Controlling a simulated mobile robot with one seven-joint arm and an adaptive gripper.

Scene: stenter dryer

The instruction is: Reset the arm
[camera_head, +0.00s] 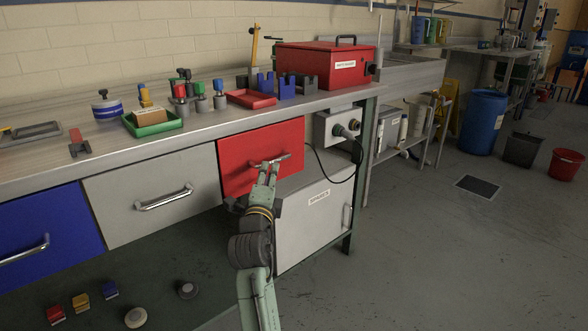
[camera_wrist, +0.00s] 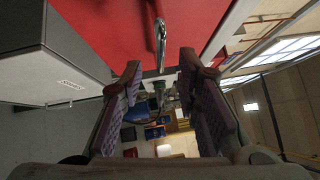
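My gripper (camera_head: 268,168) is in front of the red drawer (camera_head: 250,148) in the head view, close to that drawer's metal handle (camera_head: 283,158). In the wrist view my gripper (camera_wrist: 160,72) has its two purple-padded fingers spread apart with nothing between them. The handle (camera_wrist: 160,42) shows just beyond the fingertips, against the red drawer front (camera_wrist: 105,25). I cannot tell whether a finger touches the handle. The arm reaches up from the bottom middle of the head view.
The bench top (camera_head: 200,125) holds a red box (camera_head: 322,68), a green tray (camera_head: 152,128) and several small tools. A grey drawer (camera_head: 150,190) and a blue drawer (camera_head: 45,238) are left. A white cabinet (camera_head: 312,222) stands below right. Open floor (camera_head: 430,260) lies right.

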